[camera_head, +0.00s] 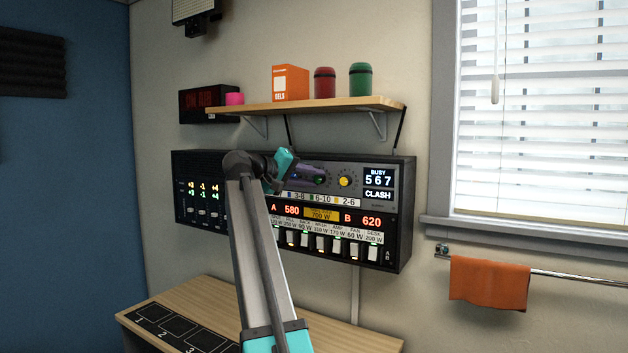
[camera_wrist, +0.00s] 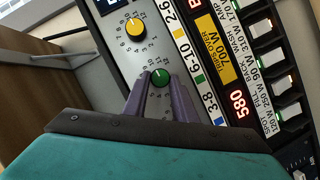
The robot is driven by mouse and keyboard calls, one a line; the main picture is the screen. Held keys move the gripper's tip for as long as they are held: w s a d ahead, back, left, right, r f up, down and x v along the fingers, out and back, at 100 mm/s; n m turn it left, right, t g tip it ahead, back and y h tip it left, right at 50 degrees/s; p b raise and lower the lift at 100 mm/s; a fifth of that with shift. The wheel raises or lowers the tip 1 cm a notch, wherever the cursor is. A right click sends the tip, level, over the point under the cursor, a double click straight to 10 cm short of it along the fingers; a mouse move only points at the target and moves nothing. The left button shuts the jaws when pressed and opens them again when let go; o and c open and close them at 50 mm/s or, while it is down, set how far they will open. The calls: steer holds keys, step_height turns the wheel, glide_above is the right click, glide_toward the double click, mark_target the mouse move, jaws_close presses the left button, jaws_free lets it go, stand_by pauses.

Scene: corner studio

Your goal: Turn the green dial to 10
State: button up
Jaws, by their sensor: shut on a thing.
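The green dial (camera_wrist: 160,77) is a small round knob on the grey upper panel of the wall rack, with a number scale around it. My gripper (camera_wrist: 160,83) is shut on it, one purple finger on each side. In the head view my gripper (camera_head: 314,179) reaches the panel from the left and partly covers the green dial (camera_head: 321,180). The pointer is too small to read surely. The yellow dial (camera_head: 344,181) sits just right of it, also seen in the wrist view (camera_wrist: 135,28). The display (camera_head: 379,181) reads BUSY 5 6 7 and CLASH.
Range labels (camera_head: 320,199) read 3-8, 6-10 and 2-6. Below are the readouts A 580 and B 620 and a row of white switches (camera_head: 321,243). A wooden shelf (camera_head: 300,105) with a box and canisters is above. A wooden desk (camera_head: 200,300) is below.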

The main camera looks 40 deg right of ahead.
steer(key=shift+w+a+f, duration=0.1)
steer(key=o, duration=1)
steer(key=shift+o, duration=0.2)
steer(key=b+v, duration=0.1)
steer(key=v, duration=1.2)
steer(key=shift+a+r, duration=0.25)
steer(key=shift+a, duration=0.1)
